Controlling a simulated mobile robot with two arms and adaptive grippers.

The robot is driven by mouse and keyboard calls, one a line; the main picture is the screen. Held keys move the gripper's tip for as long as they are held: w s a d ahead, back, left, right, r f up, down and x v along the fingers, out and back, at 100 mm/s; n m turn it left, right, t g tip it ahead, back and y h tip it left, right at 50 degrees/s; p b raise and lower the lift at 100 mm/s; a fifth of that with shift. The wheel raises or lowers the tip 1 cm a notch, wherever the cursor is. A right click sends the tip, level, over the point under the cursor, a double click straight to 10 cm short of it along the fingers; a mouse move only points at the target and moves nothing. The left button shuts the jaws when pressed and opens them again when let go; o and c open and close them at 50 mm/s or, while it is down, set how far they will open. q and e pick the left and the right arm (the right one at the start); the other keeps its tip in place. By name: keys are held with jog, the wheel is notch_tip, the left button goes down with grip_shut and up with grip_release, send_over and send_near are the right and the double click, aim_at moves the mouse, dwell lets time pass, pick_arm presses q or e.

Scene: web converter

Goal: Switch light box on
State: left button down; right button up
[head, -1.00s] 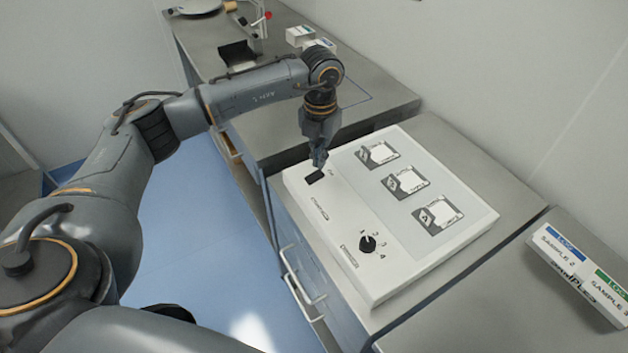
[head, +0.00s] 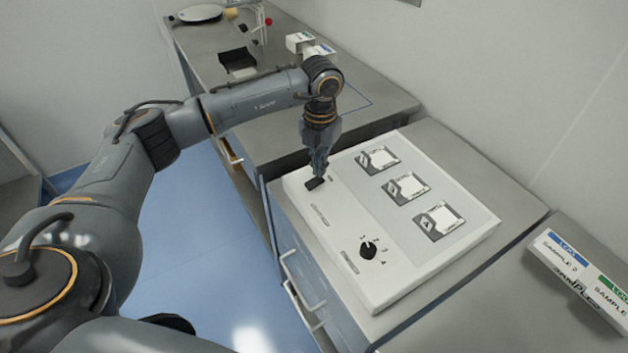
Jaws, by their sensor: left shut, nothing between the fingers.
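The white light box (head: 352,285) lies on the grey counter in the head view. A black rocker switch (head: 315,184) sits near its far left corner. A round black knob (head: 368,249) sits near its front left part. Three sample cards, one of them the middle card (head: 406,187), lie on its panel. My left gripper (head: 318,174) is shut and empty, pointing down with its fingertips at the switch. I cannot tell if they touch it. The fingers partly hide the switch. My right gripper is out of view.
Boxes labelled SAMPLE (head: 580,272) lie on the counter at the right. A black tray (head: 238,62), a round pan (head: 199,14) and small boxes (head: 309,44) stand on the far counter. Drawer handles (head: 303,290) stick out below the light box.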

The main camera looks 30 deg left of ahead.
aim_at(319, 180)
pick_arm(q)
jog(key=shift+f+b, duration=0.95)
jog(key=shift+f, duration=0.3)
dwell(0.9)
jog(key=shift+r, duration=0.15)
jog(key=shift+r+p, duration=0.55)
jog(key=shift+r, duration=0.05)
jog(key=shift+r+p, duration=1.6)
jog(key=shift+r, duration=1.25)
jog(key=shift+s+f, duration=0.1)
jog(key=shift+f, duration=0.05)
